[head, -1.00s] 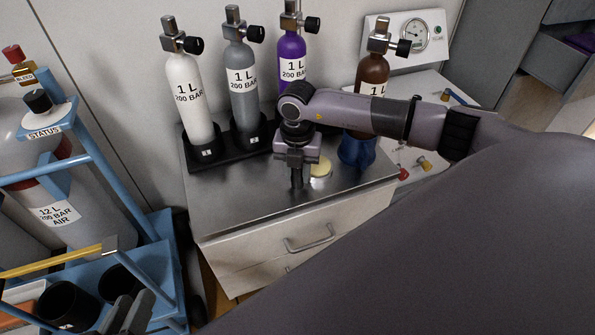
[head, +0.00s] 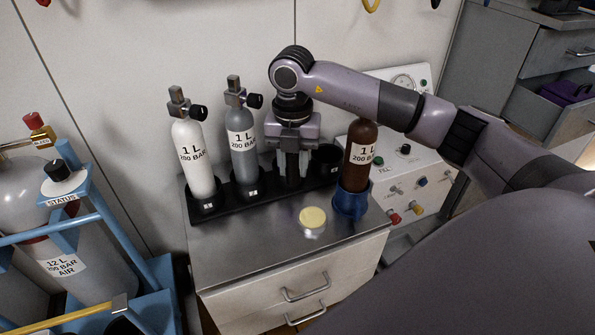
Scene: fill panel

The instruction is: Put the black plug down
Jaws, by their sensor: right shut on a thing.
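My right gripper (head: 291,178) points down over the black bottle rack (head: 240,202), in front of the rack's right part. The purple bottle is not visible; my arm covers that spot. My left gripper is not in view.
White (head: 191,160) and grey (head: 242,148) bottles stand in the rack. A brown bottle (head: 356,160) stands in a blue holder (head: 350,200) to the right. A pale yellow disc (head: 312,217) lies on the steel cabinet top (head: 255,245), whose front is clear.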

